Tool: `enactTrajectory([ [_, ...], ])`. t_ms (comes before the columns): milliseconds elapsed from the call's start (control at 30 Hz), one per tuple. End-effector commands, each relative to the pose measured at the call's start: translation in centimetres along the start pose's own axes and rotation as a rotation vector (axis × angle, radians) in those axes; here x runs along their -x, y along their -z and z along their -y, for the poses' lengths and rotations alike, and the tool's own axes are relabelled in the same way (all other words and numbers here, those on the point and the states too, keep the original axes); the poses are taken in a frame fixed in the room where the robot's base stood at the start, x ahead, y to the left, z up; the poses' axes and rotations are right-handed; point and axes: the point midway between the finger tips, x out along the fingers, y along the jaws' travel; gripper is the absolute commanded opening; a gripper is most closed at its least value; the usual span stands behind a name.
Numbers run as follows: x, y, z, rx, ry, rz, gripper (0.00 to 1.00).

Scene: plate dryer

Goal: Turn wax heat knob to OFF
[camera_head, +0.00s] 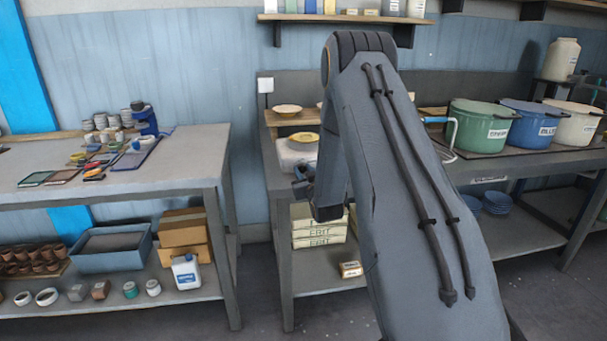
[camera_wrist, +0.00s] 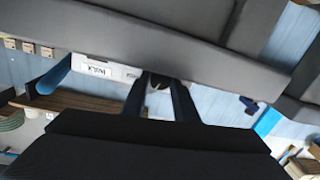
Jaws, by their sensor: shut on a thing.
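In the wrist view, a white panel (camera_wrist: 100,69) with a small printed label shows above and left of my fingers; the label is too small to read surely. My gripper (camera_wrist: 162,80) has its two dark blue fingers against the panel's right part, shut on a small dark knob (camera_wrist: 158,84). The fingers hide most of the knob, so its pointer and setting cannot be told. In the head view, a whitish unit (camera_head: 296,152) stands on the bench left of my arm, with a yellow plate above it. My arm hides the knob and fingertips there.
A left table (camera_head: 190,170) holds tiles and jars. Green (camera_head: 481,125), blue (camera_head: 530,122) and cream (camera_head: 578,124) pots stand on the right bench. Frit boxes (camera_head: 318,232) sit on the shelf below.

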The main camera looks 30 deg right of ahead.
Motion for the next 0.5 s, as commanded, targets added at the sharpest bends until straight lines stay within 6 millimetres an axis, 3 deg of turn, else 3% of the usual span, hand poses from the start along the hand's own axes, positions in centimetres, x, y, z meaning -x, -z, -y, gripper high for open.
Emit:
enactTrajectory([
  [500,-0.05,0.12,0.20,0.300,-0.003,0.022,0.04],
])
